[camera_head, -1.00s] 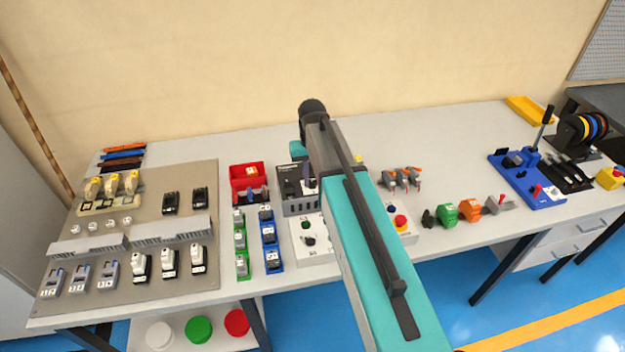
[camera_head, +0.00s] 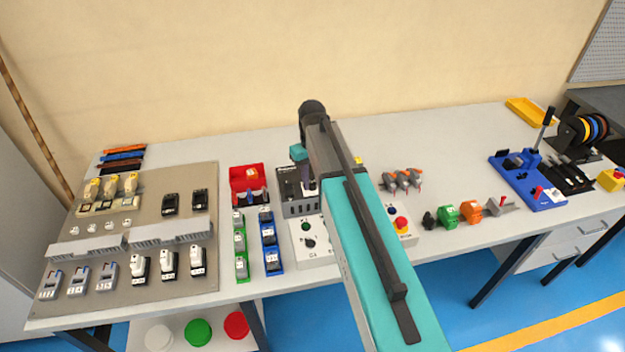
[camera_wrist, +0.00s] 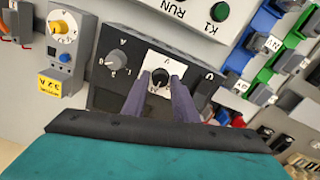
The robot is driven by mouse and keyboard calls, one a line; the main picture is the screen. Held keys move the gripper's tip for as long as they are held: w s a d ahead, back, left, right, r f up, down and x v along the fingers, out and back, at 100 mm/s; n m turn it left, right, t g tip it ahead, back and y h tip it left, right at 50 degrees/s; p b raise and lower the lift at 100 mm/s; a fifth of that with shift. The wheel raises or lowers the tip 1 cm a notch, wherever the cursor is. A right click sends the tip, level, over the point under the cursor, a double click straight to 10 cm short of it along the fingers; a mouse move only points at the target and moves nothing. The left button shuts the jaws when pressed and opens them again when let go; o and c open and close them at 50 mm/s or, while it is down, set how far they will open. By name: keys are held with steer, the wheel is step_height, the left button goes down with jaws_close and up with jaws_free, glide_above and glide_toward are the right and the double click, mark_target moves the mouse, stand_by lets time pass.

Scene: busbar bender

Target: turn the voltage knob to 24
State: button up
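The voltage knob (camera_wrist: 160,77) is a small round black knob on a white square plate, on the dark front panel of the power supply (camera_wrist: 105,80). The power supply also shows in the head view (camera_head: 290,181), partly covered by my arm. My gripper (camera_wrist: 161,80) has its two grey fingers apart, with their tips on either side of the voltage knob in the wrist view. White plate shows between knob and fingers, so they look open. The knob's scale is too small and partly hidden to read its setting. A grey knob marked A (camera_wrist: 117,61) sits to its left.
A grey control panel (camera_wrist: 190,15) with a green button lies beyond the power supply. Green and blue holders (camera_head: 268,240) and a red bin (camera_head: 246,178) stand left in the head view.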

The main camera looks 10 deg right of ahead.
mark_target(312, 183)
steer(key=shift+o, duration=1.2)
steer(key=shift+r, duration=0.1)
step_height(312, 183, up, 14)
steer(key=b, duration=0.3)
steer(key=shift+f+b, duration=0.2)
steer(key=shift+b, duration=0.1)
